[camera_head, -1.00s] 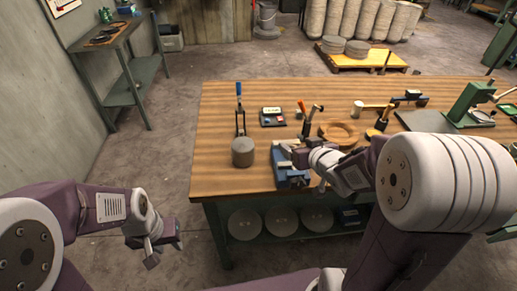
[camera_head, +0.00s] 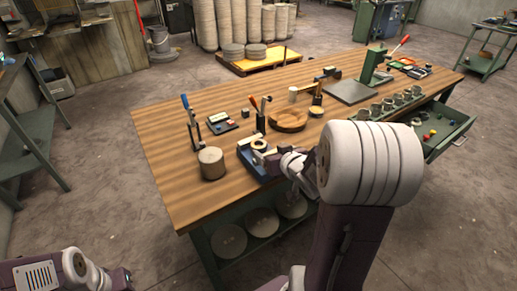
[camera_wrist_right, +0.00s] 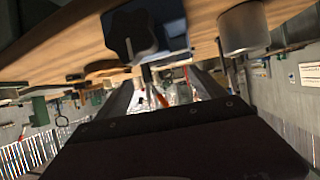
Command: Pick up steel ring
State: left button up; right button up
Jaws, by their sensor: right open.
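A pale ring (camera_head: 259,144) lies on the blue fixture (camera_head: 243,155) near the front edge of the workbench; I cannot tell if it is steel. Several small grey metal ring-like parts (camera_head: 377,108) stand in a row at the bench's right front edge. My right gripper (camera_head: 264,160) is open beside the blue fixture, its tips partly hidden by my wrist. In the right wrist view the open fingers (camera_wrist_right: 165,82) have nothing visible between them, and the fixture's dark knob (camera_wrist_right: 132,34) is close. My left gripper (camera_head: 122,279) is cut off at the bottom left.
A grey cylinder (camera_head: 211,163) stands left of the fixture, with a blue-handled toggle clamp (camera_head: 192,125) behind it. An open drawer (camera_head: 440,130) juts out at the right. The bench's left end is clear.

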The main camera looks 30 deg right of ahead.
aim_at(257, 143)
jog(key=x, duration=0.3)
jog(key=shift+w+a, duration=0.1)
jog(key=shift+a, duration=0.15)
jog(key=shift+w+d+f, duration=0.2)
jog(key=shift+w, duration=0.05)
jog(key=x, duration=0.5)
jog(key=shift+w+a, duration=0.15)
jog(key=shift+a, duration=0.1)
jog(key=shift+r, duration=0.15)
jog(key=shift+c, duration=1.2)
grip_shut()
